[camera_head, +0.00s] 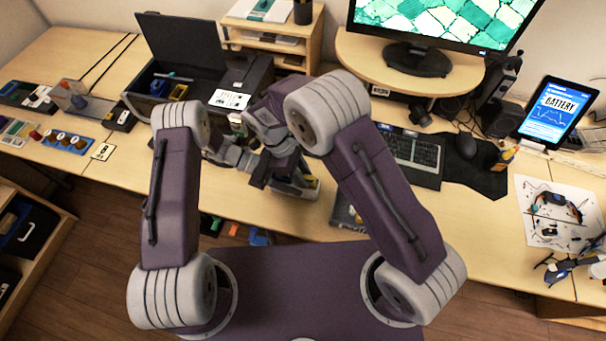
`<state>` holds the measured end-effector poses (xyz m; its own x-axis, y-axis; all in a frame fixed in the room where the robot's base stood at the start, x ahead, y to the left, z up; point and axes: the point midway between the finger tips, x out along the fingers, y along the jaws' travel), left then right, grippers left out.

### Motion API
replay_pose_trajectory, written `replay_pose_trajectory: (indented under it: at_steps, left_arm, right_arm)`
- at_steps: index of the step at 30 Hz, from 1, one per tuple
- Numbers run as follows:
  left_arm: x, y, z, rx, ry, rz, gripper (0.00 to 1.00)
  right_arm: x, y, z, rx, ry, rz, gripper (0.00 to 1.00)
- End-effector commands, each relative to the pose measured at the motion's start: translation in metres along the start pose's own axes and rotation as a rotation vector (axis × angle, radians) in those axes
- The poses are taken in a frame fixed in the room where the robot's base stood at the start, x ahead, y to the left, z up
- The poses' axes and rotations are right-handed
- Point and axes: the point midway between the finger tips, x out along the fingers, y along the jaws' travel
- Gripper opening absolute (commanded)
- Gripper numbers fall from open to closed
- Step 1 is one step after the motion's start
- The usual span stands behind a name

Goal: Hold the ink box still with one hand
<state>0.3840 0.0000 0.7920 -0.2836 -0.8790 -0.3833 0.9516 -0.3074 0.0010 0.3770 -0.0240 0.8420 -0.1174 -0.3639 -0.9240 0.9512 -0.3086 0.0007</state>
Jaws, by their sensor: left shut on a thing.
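A small dark box with pale and yellow parts, which I take for the ink box (308,187), stands near the front edge of the desk, mostly hidden by my grippers. My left gripper (256,168) reaches in from the left and is shut on its left side. My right gripper (288,172) comes down from above, close over the box. Its fingertips are hard to make out, and I cannot tell whether it touches the box.
An open black machine (182,42) with yellow and blue parts inside stands behind my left arm. A keyboard (415,152), mouse (466,146) and tablet (558,112) are to the right. Small parts trays (68,140) lie at the left. The desk's front left is fairly clear.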

Motion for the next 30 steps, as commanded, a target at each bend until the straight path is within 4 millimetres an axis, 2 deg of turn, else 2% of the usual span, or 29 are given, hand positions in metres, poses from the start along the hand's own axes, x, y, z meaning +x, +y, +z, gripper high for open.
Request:
replay_pose_trajectory:
  at_steps: [1, 2, 3, 30]
  left_arm:
    - [0.000, 0.000, 0.000, 0.000, -0.001, 0.000, 0.00]
    - [0.000, 0.000, 0.000, 0.000, -0.001, 0.000, 0.00]
    - [0.000, 0.000, 0.000, 0.000, -0.001, 0.000, 0.00]
    - [0.000, 0.000, 0.000, 0.000, 0.000, 0.000, 0.00]
  right_arm:
    - [0.000, 0.000, 0.000, 0.000, 0.000, 0.000, 0.12]
    - [0.000, 0.000, 0.000, 0.000, 0.000, 0.000, 0.04]
    - [0.000, 0.000, 0.000, 0.000, 0.000, 0.000, 0.00]
    - [-0.017, 0.000, 0.007, 0.000, 0.000, 0.000, 0.00]
